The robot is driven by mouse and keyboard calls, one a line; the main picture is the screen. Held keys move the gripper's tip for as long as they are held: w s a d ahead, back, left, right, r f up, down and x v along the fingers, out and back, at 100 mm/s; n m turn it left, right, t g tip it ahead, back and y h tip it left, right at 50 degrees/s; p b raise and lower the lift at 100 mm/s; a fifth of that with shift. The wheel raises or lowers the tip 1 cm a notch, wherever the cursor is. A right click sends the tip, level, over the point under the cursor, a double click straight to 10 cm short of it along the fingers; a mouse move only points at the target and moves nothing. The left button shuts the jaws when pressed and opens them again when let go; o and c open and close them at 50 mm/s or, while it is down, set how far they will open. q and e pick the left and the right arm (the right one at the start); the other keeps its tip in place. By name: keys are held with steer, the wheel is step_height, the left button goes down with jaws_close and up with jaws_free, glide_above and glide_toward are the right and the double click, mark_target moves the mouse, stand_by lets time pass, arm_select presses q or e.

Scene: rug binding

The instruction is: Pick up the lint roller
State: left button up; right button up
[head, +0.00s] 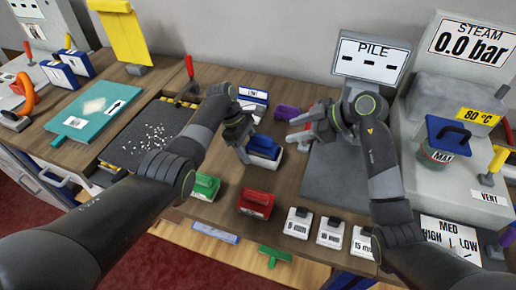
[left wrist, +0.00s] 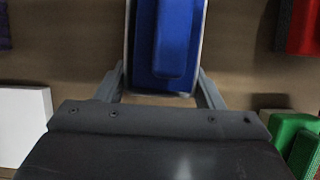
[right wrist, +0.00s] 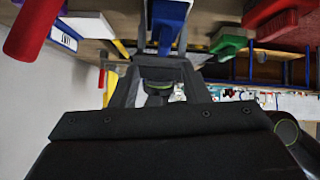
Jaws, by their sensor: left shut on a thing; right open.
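A blue block with a raised blue grip and white edges (head: 264,146) is between the fingers of my left gripper (head: 258,153), which is shut on it. The block also shows in the left wrist view (left wrist: 165,40), running up between the fingers. I cannot tell whether it is clear of the table. A white and blue box with a label that seems to read LINT (head: 252,98) stands behind it. No thing is plainly recognisable as a lint roller. My right gripper (head: 302,128) is open and empty, to the right of the block.
Green (head: 205,187) and red (head: 255,203) handled blocks stand in front, beside several white timer blocks (head: 298,222). A purple thing (head: 287,112) lies behind. A dark speckled mat (head: 125,150) and teal board (head: 95,112) are left. The grey PILE stand (head: 372,58) is right.

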step_height(320, 180, up, 2)
steer(key=w+n, duration=0.1)
steer(key=n, duration=0.4)
steer(key=n+t+y, duration=0.1)
steer(key=n+y, duration=0.2)
steer(key=n, duration=2.5)
glide_toward(268, 138)
steer(key=shift+n, duration=0.3)
steer(key=x, duration=0.6)
steer(key=shift+a+f, duration=0.1)
steer(key=shift+f, duration=0.15)
steer(key=shift+r+x, duration=0.2)
steer(key=shift+x, duration=2.5)
steer(key=shift+w, duration=0.1)
